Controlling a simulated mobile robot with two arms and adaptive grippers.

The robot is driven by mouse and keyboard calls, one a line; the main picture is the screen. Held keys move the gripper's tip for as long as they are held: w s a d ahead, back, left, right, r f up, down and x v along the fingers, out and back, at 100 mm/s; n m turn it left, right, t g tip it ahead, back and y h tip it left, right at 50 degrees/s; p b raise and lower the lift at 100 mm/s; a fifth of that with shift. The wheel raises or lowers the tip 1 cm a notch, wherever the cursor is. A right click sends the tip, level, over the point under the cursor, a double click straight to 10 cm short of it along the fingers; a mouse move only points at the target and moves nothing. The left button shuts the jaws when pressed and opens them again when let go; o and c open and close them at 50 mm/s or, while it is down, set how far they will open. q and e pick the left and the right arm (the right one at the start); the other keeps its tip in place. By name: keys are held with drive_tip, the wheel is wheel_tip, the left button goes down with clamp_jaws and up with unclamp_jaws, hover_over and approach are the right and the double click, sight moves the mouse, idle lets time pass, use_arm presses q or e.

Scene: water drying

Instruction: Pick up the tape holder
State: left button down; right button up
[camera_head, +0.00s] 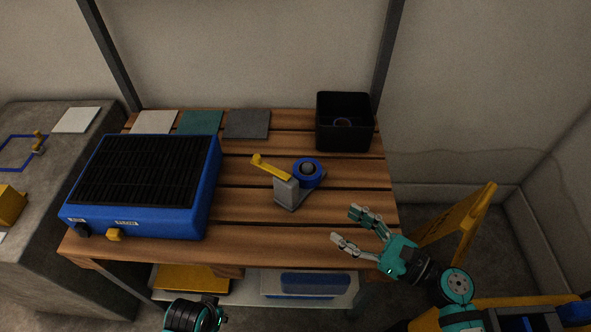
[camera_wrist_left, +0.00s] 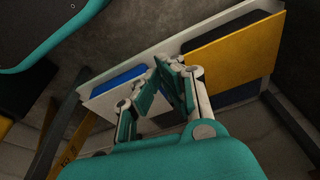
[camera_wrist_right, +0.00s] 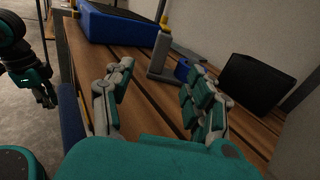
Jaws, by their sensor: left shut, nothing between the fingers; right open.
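The tape holder (camera_head: 287,190) stands on the wooden table, right of its middle. It has a grey base, a yellow handle pointing left and a blue tape roll (camera_head: 307,173) on its right side. In the right wrist view the tape holder (camera_wrist_right: 161,52) shows beyond the fingers, partly hidden by the right finger. My right gripper (camera_head: 352,228) is open and empty at the table's right front edge, apart from the holder. It also shows open in the right wrist view (camera_wrist_right: 160,95). My left gripper is shut and empty in the left wrist view (camera_wrist_left: 165,75), below the table.
A blue box with a black grille (camera_head: 140,172) fills the table's left side. A black bin (camera_head: 343,122) stands at the back right. Several flat tiles (camera_head: 247,124) lie along the back. The planks in front of the holder are clear. A yellow folding sign (camera_head: 462,222) stands at the right.

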sight(296, 191)
drive_tip(key=x, duration=1.2)
drive_tip(key=shift+a, duration=0.25)
drive_tip(key=x, duration=0.2)
drive_tip(key=b+x, duration=0.1)
drive_tip(key=shift+w+a, duration=0.1)
drive_tip(key=shift+w, duration=0.45)
drive_tip(key=shift+w+a, duration=0.3)
drive_tip(key=shift+a, duration=0.1)
use_arm(q)
drive_tip(key=v, duration=0.2)
drive_tip(key=w+v, duration=0.1)
drive_tip(key=v, duration=0.1)
use_arm(e)
clamp_jaws()
